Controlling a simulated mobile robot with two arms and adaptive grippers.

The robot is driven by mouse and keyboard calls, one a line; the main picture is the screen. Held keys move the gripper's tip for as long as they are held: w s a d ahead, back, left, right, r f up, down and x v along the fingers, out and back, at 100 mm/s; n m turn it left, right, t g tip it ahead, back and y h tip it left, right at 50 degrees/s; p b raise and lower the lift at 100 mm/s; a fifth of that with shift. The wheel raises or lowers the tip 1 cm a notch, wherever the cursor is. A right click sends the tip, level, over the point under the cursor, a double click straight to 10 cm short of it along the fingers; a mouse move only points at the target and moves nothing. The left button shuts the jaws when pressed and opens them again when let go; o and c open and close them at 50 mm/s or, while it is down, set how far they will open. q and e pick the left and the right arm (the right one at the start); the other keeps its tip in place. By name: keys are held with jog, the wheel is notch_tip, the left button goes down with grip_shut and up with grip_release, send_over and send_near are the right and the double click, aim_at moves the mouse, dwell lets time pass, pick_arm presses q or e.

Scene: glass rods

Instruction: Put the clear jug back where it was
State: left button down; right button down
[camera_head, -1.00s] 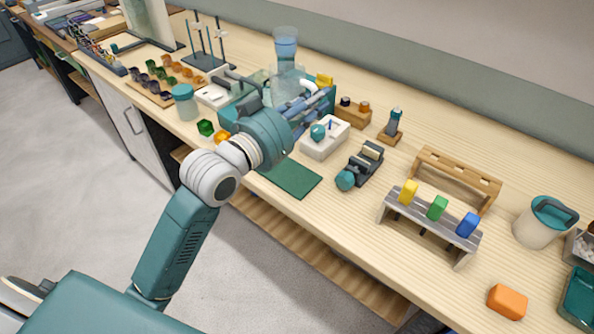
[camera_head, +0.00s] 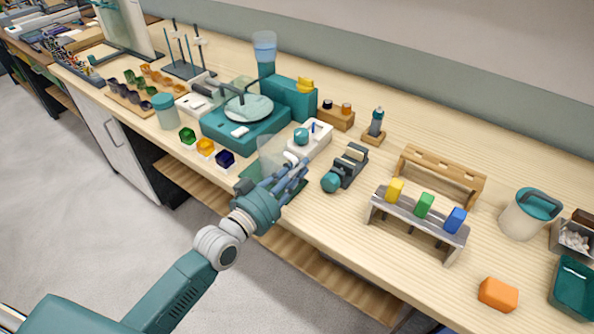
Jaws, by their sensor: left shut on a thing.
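The clear jug (camera_head: 270,152) is see-through and faint, with a pale handle. My left gripper (camera_head: 287,174) is shut on it, at the handle side, and the fingers hide part of it. The jug shows over the dark green mat (camera_head: 247,181) near the table's front edge; I cannot tell whether it touches the mat. Behind it stands the teal machine (camera_head: 290,97) with a round pale plate (camera_head: 249,108) and a clear tank on top. My right gripper is not in view.
Small green, orange and dark blue cubes (camera_head: 225,159) sit left of the mat. A white device with a teal knob (camera_head: 301,136) is close behind the jug. A dark device (camera_head: 347,166) stands to the right, then a grey rack (camera_head: 417,226) with coloured blocks.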

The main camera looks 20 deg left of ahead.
pick_arm(q)
jog(key=shift+f, duration=0.2)
jog(key=shift+f, duration=0.15)
jog(key=c, duration=1.7)
grip_release()
jog(key=shift+o, duration=0.3)
